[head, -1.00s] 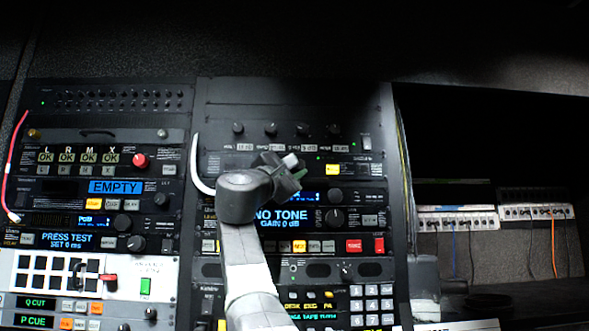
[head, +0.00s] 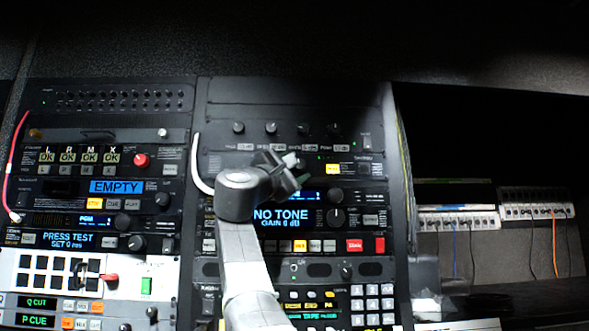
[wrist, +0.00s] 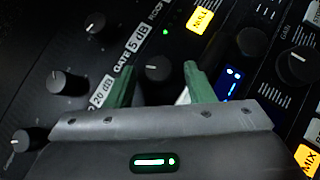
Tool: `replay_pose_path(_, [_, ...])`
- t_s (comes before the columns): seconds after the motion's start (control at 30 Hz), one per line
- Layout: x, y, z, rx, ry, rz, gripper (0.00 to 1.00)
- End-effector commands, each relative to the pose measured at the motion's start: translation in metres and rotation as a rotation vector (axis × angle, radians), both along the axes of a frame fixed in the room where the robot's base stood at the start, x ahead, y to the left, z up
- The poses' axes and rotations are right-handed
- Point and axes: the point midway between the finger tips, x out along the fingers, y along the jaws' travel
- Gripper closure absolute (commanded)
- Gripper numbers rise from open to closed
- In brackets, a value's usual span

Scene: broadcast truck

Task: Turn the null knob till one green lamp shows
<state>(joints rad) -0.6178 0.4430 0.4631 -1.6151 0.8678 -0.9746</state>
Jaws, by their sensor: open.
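My gripper (head: 297,168) is in front of the upper part of the middle rack. In the wrist view my gripper (wrist: 161,60) is open, its two green fingers apart. A small dark knob with a pale mark (wrist: 158,68) shows between the fingertips; I cannot tell whether they touch it. I cannot read which knob is marked null. A small green lamp (wrist: 165,31) is lit just beyond the fingers, near a yellow key (wrist: 200,19). In the head view a green lamp (head: 319,157) is lit right of my gripper. My arm hides part of the panel.
Other knobs (wrist: 67,82) stand close to the left finger, and a larger knob (wrist: 297,65) is at the right. A blue display (wrist: 232,80) lies by the right finger. The left rack (head: 115,135) holds more panels; a white loop (head: 196,170) hangs between the racks.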

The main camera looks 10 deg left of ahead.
Motion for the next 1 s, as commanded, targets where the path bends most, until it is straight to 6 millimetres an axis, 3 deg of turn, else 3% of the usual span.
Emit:
replay_pose_path(0.23, [-0.025, 0.01, -0.017, 0.001, -0.001, 0.005, 0.52])
replay_pose_path(0.6, [-0.094, 0.038, -0.051, 0.0, 0.0, 0.005, 0.52])
replay_pose_path(0.8, [-0.112, 0.045, -0.058, 0.0, 0.001, 0.002, 0.52])
replay_pose_path(1.0, [-0.116, 0.047, -0.059, 0.0, 0.0, 0.0, 0.52])
